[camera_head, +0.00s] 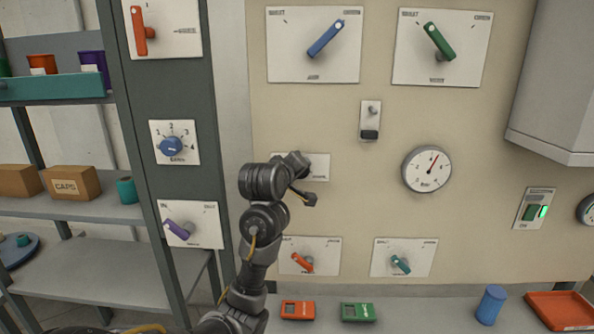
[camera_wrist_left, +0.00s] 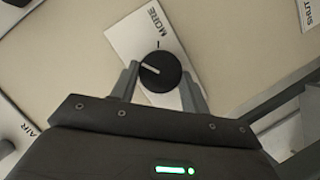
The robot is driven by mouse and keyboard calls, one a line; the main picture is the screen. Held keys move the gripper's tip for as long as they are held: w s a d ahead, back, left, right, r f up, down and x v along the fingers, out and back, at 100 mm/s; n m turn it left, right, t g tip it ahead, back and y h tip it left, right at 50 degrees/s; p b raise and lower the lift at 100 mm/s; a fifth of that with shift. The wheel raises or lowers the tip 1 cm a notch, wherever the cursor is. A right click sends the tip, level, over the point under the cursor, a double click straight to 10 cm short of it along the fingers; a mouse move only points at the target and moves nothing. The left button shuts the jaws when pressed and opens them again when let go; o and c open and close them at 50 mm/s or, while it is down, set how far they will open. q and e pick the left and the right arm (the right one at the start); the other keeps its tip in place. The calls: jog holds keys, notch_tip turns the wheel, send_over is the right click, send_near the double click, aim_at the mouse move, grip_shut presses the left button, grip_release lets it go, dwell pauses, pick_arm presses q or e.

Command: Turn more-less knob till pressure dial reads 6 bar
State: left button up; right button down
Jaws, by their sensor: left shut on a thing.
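The more-less knob (camera_wrist_left: 160,72) is black and round with a white pointer line; it sits on a white plate (camera_wrist_left: 130,38) marked "MORE". In the left wrist view my left gripper (camera_wrist_left: 160,88) has one finger on each side of the knob and is shut on it. In the head view my left gripper (camera_head: 300,166) covers the knob, and the right part of its plate (camera_head: 320,168) shows. The pressure dial (camera_head: 427,170) is round and white, right of the gripper. Its red needle points up and slightly right; its numbers are too small to read. My right gripper is not in view.
An orange knob (camera_head: 301,261) and a teal knob (camera_head: 400,263) are below on the panel. A small switch (camera_head: 370,120) is above right. Blue (camera_head: 325,39) and green (camera_head: 438,40) levers are higher up. An orange device (camera_head: 298,310) and a green device (camera_head: 358,312) lie on the ledge.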

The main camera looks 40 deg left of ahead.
pick_arm(q)
jog(key=o, duration=1)
jog(key=shift+s, duration=0.1)
jog(key=b+v, duration=0.1)
jog(key=v, duration=0.9)
jog(key=shift+s, duration=0.2)
jog(key=shift+d, duration=0.15)
